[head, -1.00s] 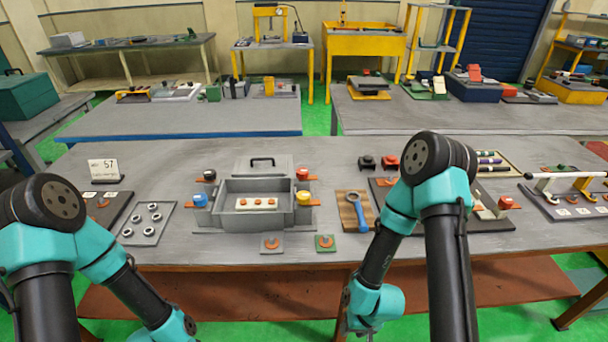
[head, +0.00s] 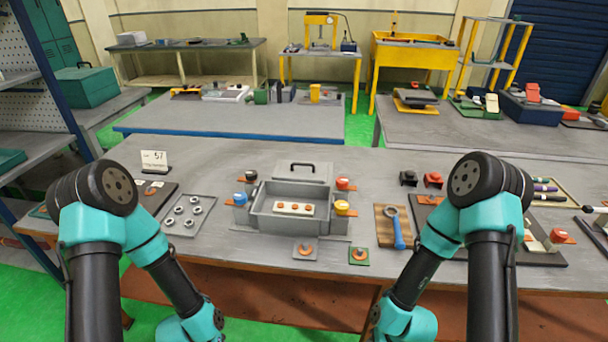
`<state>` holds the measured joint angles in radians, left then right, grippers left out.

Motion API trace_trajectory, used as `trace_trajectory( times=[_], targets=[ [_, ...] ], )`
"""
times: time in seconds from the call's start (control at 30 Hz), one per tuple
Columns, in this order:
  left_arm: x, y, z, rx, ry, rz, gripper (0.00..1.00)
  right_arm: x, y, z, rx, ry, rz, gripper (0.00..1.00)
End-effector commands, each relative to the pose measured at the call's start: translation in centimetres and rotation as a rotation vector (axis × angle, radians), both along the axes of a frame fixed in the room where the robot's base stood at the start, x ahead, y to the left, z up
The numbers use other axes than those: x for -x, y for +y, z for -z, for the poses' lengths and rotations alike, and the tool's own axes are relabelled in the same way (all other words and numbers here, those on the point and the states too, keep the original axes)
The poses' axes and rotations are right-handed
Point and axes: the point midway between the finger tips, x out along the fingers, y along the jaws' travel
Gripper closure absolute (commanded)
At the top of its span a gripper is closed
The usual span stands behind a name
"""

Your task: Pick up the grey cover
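A grey cover (head: 302,172) with a black handle on top stands just behind an open grey box (head: 268,214) on the middle table. The box hides the cover's lower part. The box holds a white strip (head: 293,209) with orange round pieces. My two arms come in at the lower left and lower right, in front of the table. Both bend down out of the picture, so neither gripper shows. Nothing of mine touches the cover.
A tray of rings (head: 188,215) lies to the left. A blue wrench (head: 396,228) on a wooden board lies to the right. The table behind the cover is clear.

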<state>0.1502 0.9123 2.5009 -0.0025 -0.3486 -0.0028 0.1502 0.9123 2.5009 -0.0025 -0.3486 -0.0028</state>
Motion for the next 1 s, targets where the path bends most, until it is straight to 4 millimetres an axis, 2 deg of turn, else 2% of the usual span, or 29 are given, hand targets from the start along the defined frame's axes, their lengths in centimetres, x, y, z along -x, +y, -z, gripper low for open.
trace_trajectory(
  times=[0.47,0.7,1.0],
  targets=[
    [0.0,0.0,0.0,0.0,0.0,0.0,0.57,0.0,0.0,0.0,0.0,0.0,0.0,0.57],
    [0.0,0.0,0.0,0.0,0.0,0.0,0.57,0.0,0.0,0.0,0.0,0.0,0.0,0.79],
    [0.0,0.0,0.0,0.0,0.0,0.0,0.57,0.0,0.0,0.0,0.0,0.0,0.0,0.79]
  ],
)
